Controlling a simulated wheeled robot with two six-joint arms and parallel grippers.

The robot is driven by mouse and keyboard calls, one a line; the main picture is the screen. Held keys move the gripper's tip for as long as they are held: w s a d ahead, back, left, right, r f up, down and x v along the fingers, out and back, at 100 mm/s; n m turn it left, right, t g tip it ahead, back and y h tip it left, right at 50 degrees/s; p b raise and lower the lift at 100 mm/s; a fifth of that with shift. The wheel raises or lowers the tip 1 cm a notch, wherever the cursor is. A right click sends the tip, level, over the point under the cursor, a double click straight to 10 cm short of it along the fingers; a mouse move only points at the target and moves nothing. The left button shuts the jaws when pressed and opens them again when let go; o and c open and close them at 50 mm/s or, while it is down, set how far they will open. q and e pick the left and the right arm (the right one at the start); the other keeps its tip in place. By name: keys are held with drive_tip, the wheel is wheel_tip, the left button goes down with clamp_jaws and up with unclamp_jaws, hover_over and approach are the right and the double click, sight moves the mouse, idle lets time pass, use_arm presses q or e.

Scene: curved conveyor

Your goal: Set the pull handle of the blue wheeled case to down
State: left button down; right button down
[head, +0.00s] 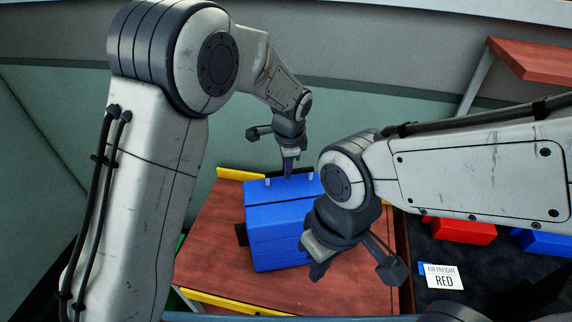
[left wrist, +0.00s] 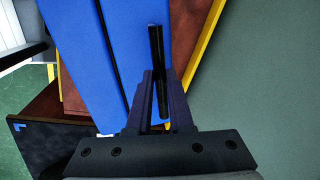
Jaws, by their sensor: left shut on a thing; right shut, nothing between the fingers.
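The blue wheeled case (head: 275,220) lies on the red-brown table. Its black pull handle bar (head: 302,171) runs along the far edge, with short light posts showing under it; the gap to the case looks small. My left gripper (head: 288,170) points down at the far edge and is shut on the handle. In the left wrist view the bar (left wrist: 156,45) passes between the fingers, beside the blue case (left wrist: 115,60). My right gripper (head: 318,268) is shut and empty, over the near right part of the case, which its arm partly hides.
The table (head: 215,215) has yellow edge strips (head: 235,304). At right, a dark surface holds a red case (head: 462,231), a blue one (head: 545,242) and a sign reading "AIR FREIGHT RED" (head: 445,277). Bare table lies left of the case.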

use_arm(q)
drive_tip(key=shift+s+f, duration=0.15)
drive_tip(key=shift+f, duration=0.15)
drive_tip(key=c, duration=0.9)
unclamp_jaws()
drive_tip(key=shift+o, duration=0.4)
drive_tip(key=shift+r, duration=0.1)
drive_tip(key=shift+r, duration=0.25)
drive_tip(key=b+v, duration=0.1)
drive_tip(key=v, duration=0.9)
drive_tip(key=shift+b, duration=0.3)
